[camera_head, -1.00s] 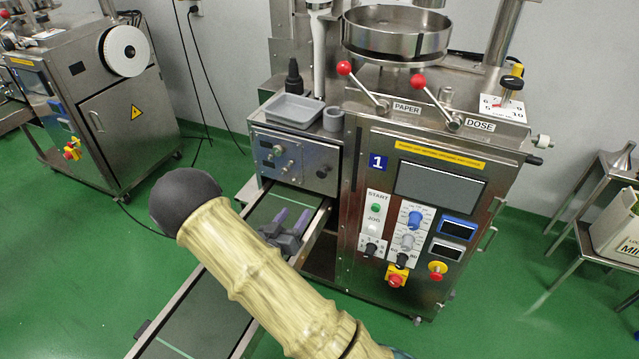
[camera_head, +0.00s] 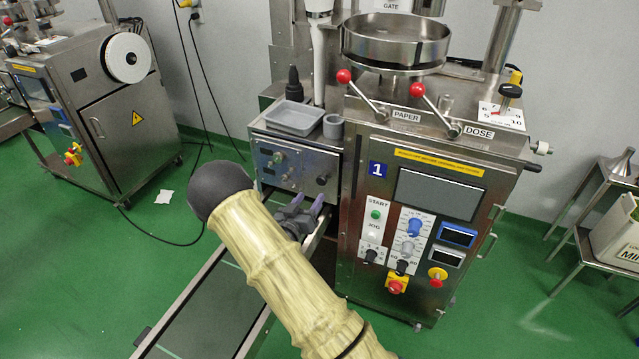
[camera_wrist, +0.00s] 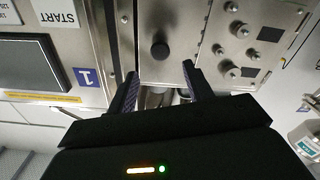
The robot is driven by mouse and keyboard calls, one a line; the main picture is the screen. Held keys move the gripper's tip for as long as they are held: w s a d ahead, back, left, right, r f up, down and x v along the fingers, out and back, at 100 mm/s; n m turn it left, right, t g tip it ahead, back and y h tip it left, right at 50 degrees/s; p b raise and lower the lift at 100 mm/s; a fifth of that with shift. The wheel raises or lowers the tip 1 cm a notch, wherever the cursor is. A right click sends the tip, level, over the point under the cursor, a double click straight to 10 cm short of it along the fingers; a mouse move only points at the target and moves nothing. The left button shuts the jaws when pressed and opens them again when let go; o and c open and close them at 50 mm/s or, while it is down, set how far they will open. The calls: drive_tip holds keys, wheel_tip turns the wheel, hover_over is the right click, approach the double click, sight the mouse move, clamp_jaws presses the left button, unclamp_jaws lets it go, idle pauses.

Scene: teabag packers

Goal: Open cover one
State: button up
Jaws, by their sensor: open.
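Machine one carries a blue "1" label (camera_head: 377,169) on its front. Left of that front is a steel panel with a black knob (camera_head: 322,179), which seems to be cover one; it looks shut. In the wrist view the black knob (camera_wrist: 160,50) stands out from the bare steel panel (camera_wrist: 182,22). My gripper (camera_head: 308,199) is just below and in front of this panel. In the wrist view my gripper (camera_wrist: 160,82) is open and empty, its fingers on either side of the knob's line, apart from the knob.
Left of the knob are small dials and fittings (camera_head: 282,160). A grey tray (camera_head: 294,118) and a dark bottle (camera_head: 294,84) stand on the ledge above. The conveyor (camera_head: 205,310) runs below my arm. Red-ended levers (camera_head: 417,90) stick out above. Green floor lies open to the left.

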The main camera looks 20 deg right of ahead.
sight(320, 182)
drive_tip(key=x, duration=0.8)
drive_tip(key=shift+c, duration=0.2)
clamp_jaws()
